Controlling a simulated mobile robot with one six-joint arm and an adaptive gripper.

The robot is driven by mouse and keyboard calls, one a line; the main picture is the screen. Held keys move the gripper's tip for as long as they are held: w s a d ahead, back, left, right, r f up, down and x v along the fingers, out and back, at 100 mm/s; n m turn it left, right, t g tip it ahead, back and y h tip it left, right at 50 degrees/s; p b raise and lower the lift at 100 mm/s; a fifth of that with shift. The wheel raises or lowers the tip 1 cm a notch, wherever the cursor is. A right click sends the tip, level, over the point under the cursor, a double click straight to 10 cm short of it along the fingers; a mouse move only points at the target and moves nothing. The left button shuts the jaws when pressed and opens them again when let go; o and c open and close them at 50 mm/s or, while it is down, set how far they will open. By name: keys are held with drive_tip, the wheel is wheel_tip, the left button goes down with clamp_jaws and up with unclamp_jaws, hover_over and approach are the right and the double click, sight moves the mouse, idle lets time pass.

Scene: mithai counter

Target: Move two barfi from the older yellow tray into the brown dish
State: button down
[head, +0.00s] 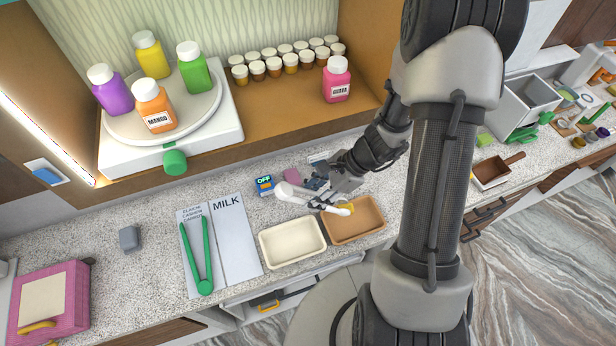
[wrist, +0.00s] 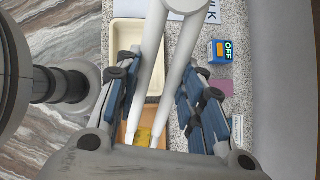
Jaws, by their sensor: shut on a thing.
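My gripper (head: 322,190) is shut on a pair of white tongs (head: 292,194), whose two arms also show between my blue finger pads in the wrist view (wrist: 150,75). The tongs' tips are over the brown dish (head: 372,233). A yellow piece (wrist: 144,135), probably barfi, shows between the tips in the wrist view, over or in the dish; I cannot tell whether the tips grip it. The pale cream-yellow tray (head: 292,243) sits left of the dish and looks empty. My gripper and arm hide part of the counter behind the dish.
A blue box reading OFF (head: 265,186) and a mauve block (head: 292,175) stand behind the cream tray. The counter left of the card is mostly clear.

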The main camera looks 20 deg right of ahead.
drive_tip(key=shift+s, duration=0.2)
wheel_tip(320, 180, down, 9)
drive_tip(key=b, duration=0.6)
drive_tip(key=shift+b, duration=0.3)
drive_tip(key=shift+w, duration=0.1)
drive_tip(key=c, duration=1.4)
unclamp_jaws()
drive_tip(key=shift+r, duration=0.1)
